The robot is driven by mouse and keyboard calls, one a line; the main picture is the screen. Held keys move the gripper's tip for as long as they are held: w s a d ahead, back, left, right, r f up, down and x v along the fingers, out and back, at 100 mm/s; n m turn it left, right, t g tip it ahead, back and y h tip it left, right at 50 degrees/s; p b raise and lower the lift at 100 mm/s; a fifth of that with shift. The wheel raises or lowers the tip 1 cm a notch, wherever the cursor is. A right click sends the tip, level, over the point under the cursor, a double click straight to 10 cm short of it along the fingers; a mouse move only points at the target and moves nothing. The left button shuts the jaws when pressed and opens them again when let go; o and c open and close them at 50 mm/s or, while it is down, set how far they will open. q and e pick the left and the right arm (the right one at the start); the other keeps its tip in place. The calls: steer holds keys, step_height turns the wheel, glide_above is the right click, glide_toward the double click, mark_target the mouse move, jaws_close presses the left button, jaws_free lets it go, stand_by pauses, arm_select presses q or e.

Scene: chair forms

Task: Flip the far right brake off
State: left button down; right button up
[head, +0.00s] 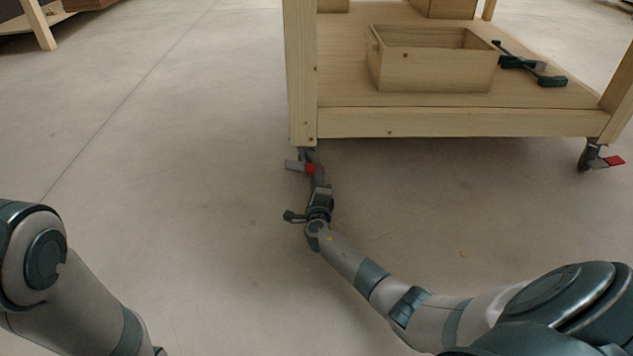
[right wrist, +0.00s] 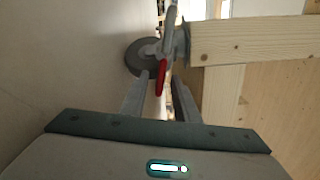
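A wooden workbench on casters stands ahead. Its near left caster has a red brake lever (head: 310,168), and its near right caster has another red brake lever (head: 614,160). My right gripper (head: 316,178) is low at the near left caster, partly covering it. In the right wrist view, the right gripper (right wrist: 162,82) is open, with its two fingers apart. The red lever (right wrist: 162,77) shows between the fingertips, with the caster wheel (right wrist: 141,57) just beyond. I cannot tell whether a finger touches the lever. My left gripper is out of view; only my left arm shows.
The workbench's lower shelf (head: 345,98) holds a wooden box (head: 432,72) and a dark clamp (head: 530,66). The bench leg (head: 301,75) rises directly above the near left caster. The floor (head: 170,150) left of the bench is clear.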

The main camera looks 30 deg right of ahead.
steer(key=shift+w+d, duration=0.15)
steer(key=shift+w, duration=0.15)
jaws_close()
steer(key=shift+r, duration=0.1)
